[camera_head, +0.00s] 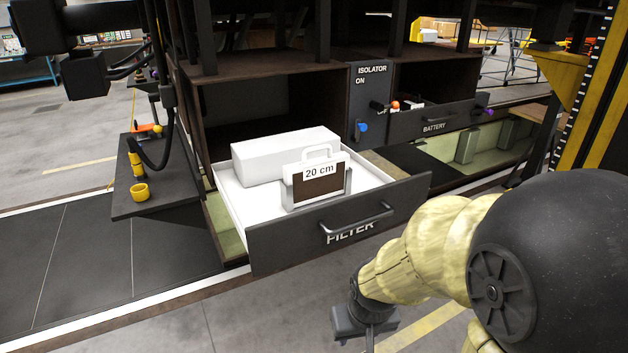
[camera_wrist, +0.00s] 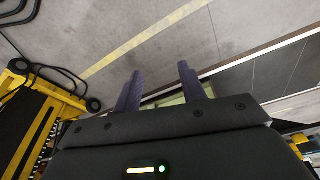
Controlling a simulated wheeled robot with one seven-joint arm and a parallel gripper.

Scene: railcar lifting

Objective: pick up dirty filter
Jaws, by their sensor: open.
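The dirty filter (camera_head: 319,187) stands upright in the open filter drawer (camera_head: 408,193). It has a white frame, a dark brown face, a "20 cm" label and a white handle on top. It sits in a grey holder near the drawer front. My gripper (camera_wrist: 161,88) shows in the wrist view with its two fingers apart and nothing between them. In the head view my gripper's body hangs low, in front of and below the drawer, and its fingertips are hard to see there. The filter cannot be made out in the wrist view.
A white box (camera_head: 285,155) lies behind the filter in the drawer. The drawer front carries a bar handle (camera_head: 358,223). An isolator panel (camera_head: 368,105) and a battery drawer (camera_head: 433,124) are to the right. A dark shelf with a yellow cup (camera_head: 140,192) is at left.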

